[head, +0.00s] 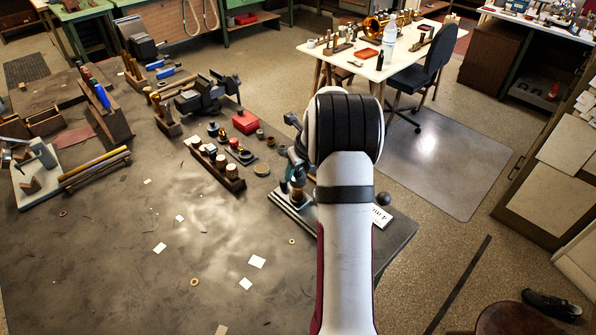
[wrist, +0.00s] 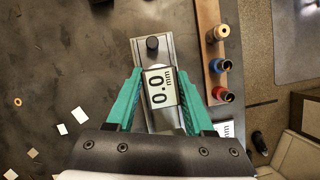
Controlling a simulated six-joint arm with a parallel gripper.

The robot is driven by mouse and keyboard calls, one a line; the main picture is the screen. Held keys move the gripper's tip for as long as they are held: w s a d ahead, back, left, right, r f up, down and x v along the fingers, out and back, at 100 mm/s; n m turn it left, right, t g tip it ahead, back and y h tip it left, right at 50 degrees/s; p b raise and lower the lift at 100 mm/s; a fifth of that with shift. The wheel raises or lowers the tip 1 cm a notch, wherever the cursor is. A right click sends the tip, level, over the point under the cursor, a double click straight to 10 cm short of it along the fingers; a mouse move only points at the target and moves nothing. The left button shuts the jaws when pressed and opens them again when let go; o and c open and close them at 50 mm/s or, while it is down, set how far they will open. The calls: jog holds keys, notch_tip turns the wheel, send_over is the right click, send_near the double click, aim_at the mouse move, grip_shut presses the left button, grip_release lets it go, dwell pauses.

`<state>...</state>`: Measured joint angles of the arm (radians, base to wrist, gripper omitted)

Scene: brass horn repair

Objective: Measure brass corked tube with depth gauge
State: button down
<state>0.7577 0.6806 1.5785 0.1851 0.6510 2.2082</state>
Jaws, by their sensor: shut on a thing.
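The depth gauge (wrist: 159,88) shows a display reading 0.0 mm in the wrist view. My gripper (wrist: 161,78) has one green finger on each side of it and is shut on it. Below the gauge is a long grey metal base (wrist: 138,48) with a black knob (wrist: 152,45) at its far end. In the head view my gripper (head: 292,168) is over the base (head: 286,206), partly hidden by my arm. A brass-coloured piece (head: 301,190) shows under it. I cannot tell whether it is the corked tube, or whether the gauge touches anything.
In the wrist view a wooden rack (wrist: 206,14) on the right holds tan, blue and red-ringed pieces. Left of my gripper in the head view are a rack of small corked pieces (head: 217,168), a red box (head: 245,122) and a vise (head: 203,95).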

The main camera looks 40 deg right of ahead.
aim_at(300, 177)
jog(key=shift+f, duration=1.9)
grip_release()
jog(key=shift+r, duration=3.5)
